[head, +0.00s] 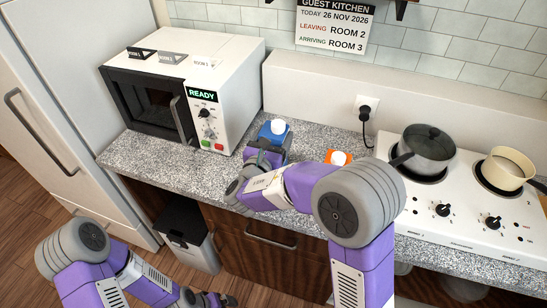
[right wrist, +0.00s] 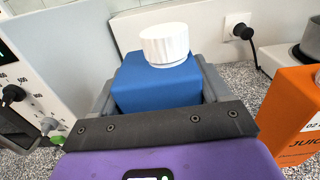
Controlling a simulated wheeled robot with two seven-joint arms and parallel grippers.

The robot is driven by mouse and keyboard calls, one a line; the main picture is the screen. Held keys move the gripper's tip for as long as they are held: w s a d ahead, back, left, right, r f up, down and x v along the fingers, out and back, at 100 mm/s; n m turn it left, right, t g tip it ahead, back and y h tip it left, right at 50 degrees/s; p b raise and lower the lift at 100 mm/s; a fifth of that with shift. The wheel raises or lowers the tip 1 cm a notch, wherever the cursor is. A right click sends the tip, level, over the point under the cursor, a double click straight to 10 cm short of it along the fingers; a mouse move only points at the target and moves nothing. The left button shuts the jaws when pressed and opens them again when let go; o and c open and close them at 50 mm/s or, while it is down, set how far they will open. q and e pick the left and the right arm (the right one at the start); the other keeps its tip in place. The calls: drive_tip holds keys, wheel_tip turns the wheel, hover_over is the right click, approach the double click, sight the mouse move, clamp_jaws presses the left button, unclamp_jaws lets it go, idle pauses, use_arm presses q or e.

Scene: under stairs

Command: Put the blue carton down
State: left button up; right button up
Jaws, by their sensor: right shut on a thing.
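The blue carton (head: 269,134) with a white screw cap is upright near the back of the grey speckled counter (head: 318,133), just right of the microwave. My right gripper (head: 264,158) is shut on it. In the right wrist view the blue carton (right wrist: 157,88) sits between the two grey fingers, cap up. Its base is hidden behind the gripper, so I cannot tell whether it touches the counter. My left gripper (head: 214,300) is low in front of the cabinets, at the bottom edge; its jaws are too small to judge.
A white microwave (head: 235,75) reading READY stands on the left. An orange juice carton (right wrist: 290,117) stands to the right of the blue one, partly hidden by my arm in the head view. A hob with a grey pot (head: 428,149) and cream pan (head: 508,167) is farther right.

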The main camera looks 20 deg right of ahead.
wheel_tip(320, 180, down, 5)
drive_tip(key=shift+f+b, duration=0.1)
drive_tip(key=shift+b, duration=0.45)
drive_tip(key=o, duration=1.2)
drive_tip(key=shift+f, duration=0.1)
drive_tip(key=o, duration=0.4)
drive_tip(key=shift+o, duration=0.2)
